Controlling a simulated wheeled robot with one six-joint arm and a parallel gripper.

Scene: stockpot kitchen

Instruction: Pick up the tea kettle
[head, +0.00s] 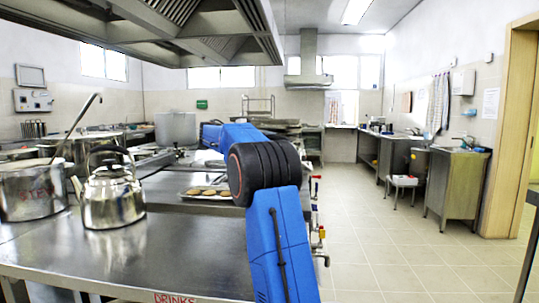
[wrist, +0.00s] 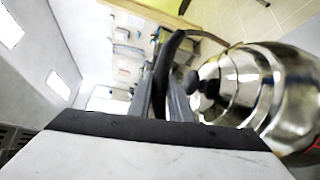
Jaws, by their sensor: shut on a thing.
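The tea kettle (head: 113,203) is shiny steel with a dark arched handle and a round lid knob. It is upright over the steel counter at the left of the head view; I cannot tell whether its base touches the counter. In the wrist view, the kettle (wrist: 262,90) fills the right side, with its black handle arching at my fingers. My gripper (wrist: 172,102) is shut on the handle. In the head view, my blue arm reaches over the counter, and the fingertips are hard to make out.
A steel stockpot (head: 32,190) with a ladle stands just left of the kettle. A tray of cookies (head: 206,193) lies on the counter to its right. A large grey pot (head: 176,128) is farther back. The tiled floor right of the counter is clear.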

